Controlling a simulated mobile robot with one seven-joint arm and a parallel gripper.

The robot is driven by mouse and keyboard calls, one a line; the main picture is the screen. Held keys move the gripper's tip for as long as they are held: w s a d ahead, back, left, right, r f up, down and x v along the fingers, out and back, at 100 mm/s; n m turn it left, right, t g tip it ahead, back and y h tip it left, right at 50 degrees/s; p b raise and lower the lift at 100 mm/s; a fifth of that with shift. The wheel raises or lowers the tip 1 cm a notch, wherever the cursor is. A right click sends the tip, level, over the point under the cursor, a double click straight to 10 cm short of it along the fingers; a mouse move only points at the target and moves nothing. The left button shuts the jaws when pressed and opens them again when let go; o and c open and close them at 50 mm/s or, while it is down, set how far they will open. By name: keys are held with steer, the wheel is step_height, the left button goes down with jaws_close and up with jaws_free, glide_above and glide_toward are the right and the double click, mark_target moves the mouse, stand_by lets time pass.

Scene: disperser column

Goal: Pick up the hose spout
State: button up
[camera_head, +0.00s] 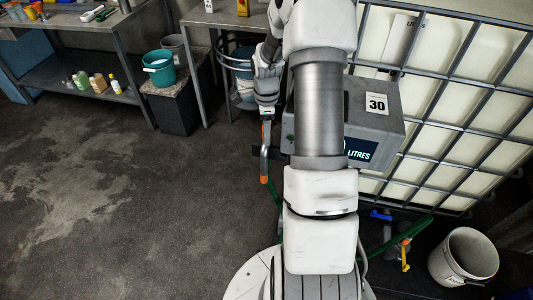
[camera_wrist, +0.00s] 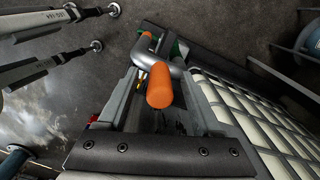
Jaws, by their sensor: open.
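The hose spout (camera_head: 265,158) is a bent grey tube with orange parts. It hangs at the left side of the grey dispenser box (camera_head: 376,112). My gripper (camera_head: 267,108) is over its upper end in the head view. In the wrist view, the spout's orange end (camera_wrist: 159,88) and grey bend (camera_wrist: 149,55) show in the middle, between the two fingers of my open gripper (camera_wrist: 163,72). I cannot tell whether a finger touches it. My arm hides part of the box.
A caged white tank (camera_head: 465,100) stands at the right, with a green hose (camera_head: 395,243) below. A white bucket (camera_head: 464,257) stands at the lower right. A bench (camera_head: 75,75) and a teal bucket (camera_head: 159,68) are at the upper left. The left floor is clear.

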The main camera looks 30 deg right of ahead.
steer(key=shift+f, duration=0.45)
jaws_close()
steer(key=shift+r, duration=0.1)
stand_by(1.0)
